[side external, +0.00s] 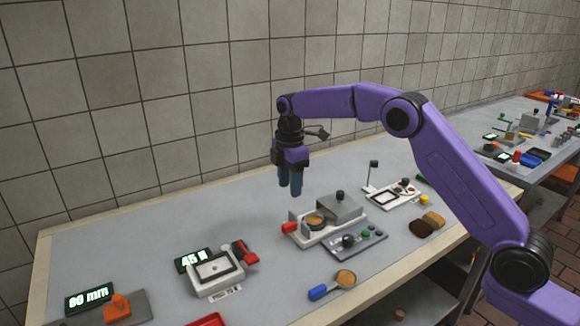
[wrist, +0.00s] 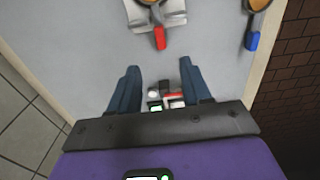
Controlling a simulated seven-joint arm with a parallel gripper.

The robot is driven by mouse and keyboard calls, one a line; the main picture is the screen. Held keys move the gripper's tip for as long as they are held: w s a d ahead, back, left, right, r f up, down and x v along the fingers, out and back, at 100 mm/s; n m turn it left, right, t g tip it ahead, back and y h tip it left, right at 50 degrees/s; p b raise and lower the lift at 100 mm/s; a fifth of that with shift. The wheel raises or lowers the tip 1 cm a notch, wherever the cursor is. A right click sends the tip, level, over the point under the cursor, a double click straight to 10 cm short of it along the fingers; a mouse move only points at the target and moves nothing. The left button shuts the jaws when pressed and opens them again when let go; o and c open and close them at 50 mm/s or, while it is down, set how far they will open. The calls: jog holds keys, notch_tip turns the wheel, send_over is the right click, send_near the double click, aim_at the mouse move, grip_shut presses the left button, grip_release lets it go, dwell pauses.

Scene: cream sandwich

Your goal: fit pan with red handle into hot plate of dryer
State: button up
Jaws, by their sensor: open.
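The pan with red handle (side external: 314,220) is small and round with brown contents. It sits at the left of a white-based device with a grey block, likely the dryer (side external: 341,208). Its red handle (side external: 290,228) points left; in the wrist view a red handle (wrist: 160,39) shows near the top, with the pan mostly cut off. I cannot tell whether the pan is seated in a hot plate. My gripper (side external: 290,192) points down above and behind the pan, apart from it. In the wrist view its fingers (wrist: 160,78) are spread with nothing held between them.
A blue-handled scoop (side external: 331,285) with brown contents lies in front. A control panel (side external: 372,243) stands beside the device. A white tray unit (side external: 213,274) with a red part and displays is at left. Brown pieces (side external: 432,219) lie right. The table's back left is clear.

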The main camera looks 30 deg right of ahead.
jog(key=shift+r, duration=2.3)
jog(key=s+a+r+m, duration=0.1)
jog(key=s+a, duration=0.1)
jog(key=s, duration=0.9)
jog(key=s+a+r+m, duration=0.2)
jog(key=s, duration=0.9)
jog(key=s+d+f, duration=0.2)
jog(key=s+d, duration=0.2)
jog(key=s, duration=0.4)
jog(key=s+d+f+m, duration=0.1)
jog(key=s+d+f, duration=0.1)
jog(key=s+d, duration=0.2)
jog(key=s+d+f+m, duration=0.1)
jog(key=s+d, duration=0.3)
jog(key=s, duration=0.7)
jog(key=shift+s+d+f, duration=0.2)
jog(key=shift+s+f, duration=0.15)
jog(key=shift+f, duration=0.1)
jog(key=shift+c, duration=0.3)
